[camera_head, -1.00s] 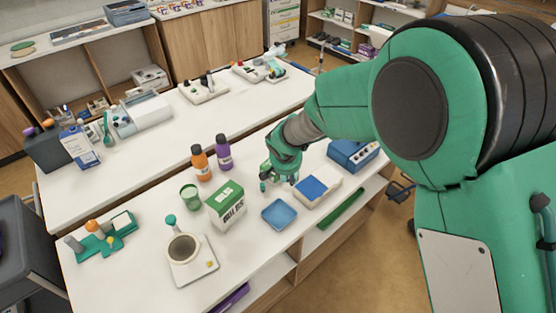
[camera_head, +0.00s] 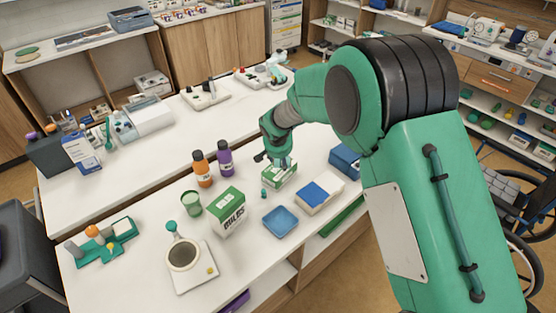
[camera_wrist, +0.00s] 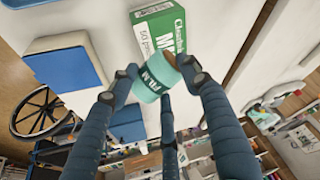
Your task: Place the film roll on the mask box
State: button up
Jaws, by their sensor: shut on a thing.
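My gripper (camera_wrist: 158,82) is shut on the film roll. The roll (camera_wrist: 153,77) is a short teal and pale cylinder marked FILM, held between the fingers in the wrist view. The mask box (camera_wrist: 160,30), green and white with lettering, lies on the counter beyond the roll. The roll overlaps the box's near end in the picture; I cannot tell whether they touch. In the head view my gripper (camera_head: 281,161) is right at the mask box (camera_head: 281,178), and the roll cannot be made out there.
A white box with a blue top (camera_head: 316,196) and a blue tray (camera_head: 280,221) stand in front of the mask box. A green and white carton (camera_head: 227,211) and orange (camera_head: 201,170) and purple (camera_head: 225,158) bottles stand to the left. A blue device (camera_head: 345,159) is to the right.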

aim_at(276, 162)
jog(key=shift+w+a+f, duration=0.1)
jog(key=shift+w+a, duration=0.1)
jog(key=shift+w, duration=0.45)
jog(key=shift+w+a+f, duration=0.1)
jog(key=shift+w+a, duration=0.15)
jog(key=shift+w, duration=0.45)
jog(key=shift+w+a, duration=0.2)
jog(key=shift+w, duration=0.45)
jog(key=shift+f+b, duration=0.45)
jog(key=shift+f, duration=1.3)
jog(key=shift+f, duration=0.1)
jog(key=o, duration=1.2)
jog(key=shift+r, duration=0.4)
jog(key=p+v, duration=0.1)
jog(key=v, duration=1)
jog(key=shift+s+r+p, duration=0.2)
jog(key=shift+p, duration=0.15)
